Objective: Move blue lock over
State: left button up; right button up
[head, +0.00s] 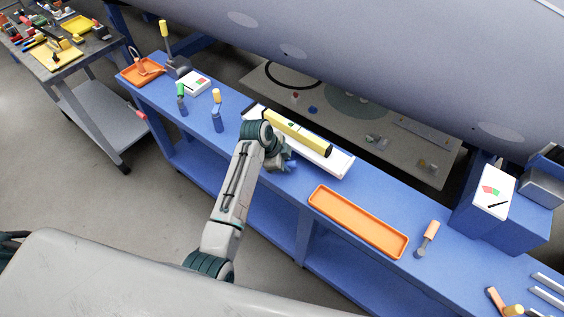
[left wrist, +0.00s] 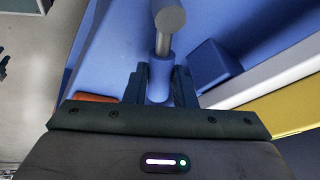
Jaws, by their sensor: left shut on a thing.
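My left gripper (head: 282,160) is over the blue bench at the near side of the white tray. In the left wrist view its jaws (left wrist: 159,88) are shut on a blue cylindrical piece (left wrist: 160,72) with a grey metal rod and round end, which looks like the blue lock. The gripper hides most of this piece in the head view. A separate blue block (left wrist: 212,62) lies beside it in the left wrist view, close to the white tray. My right gripper is not in view.
The white tray (head: 340,164) holds a long yellow bar (head: 300,135). An empty orange tray (head: 357,222) is to the right. Tools with green (head: 181,90), yellow (head: 217,97) and orange (head: 432,230) ends stand on the bench. A large grey fuselage (head: 400,60) overhangs the back.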

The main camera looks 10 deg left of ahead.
pick_arm(q)
jog(key=o, duration=0.9)
jog(key=b+v, duration=0.2)
jog(key=v, duration=0.9)
jog(key=shift+f, duration=0.1)
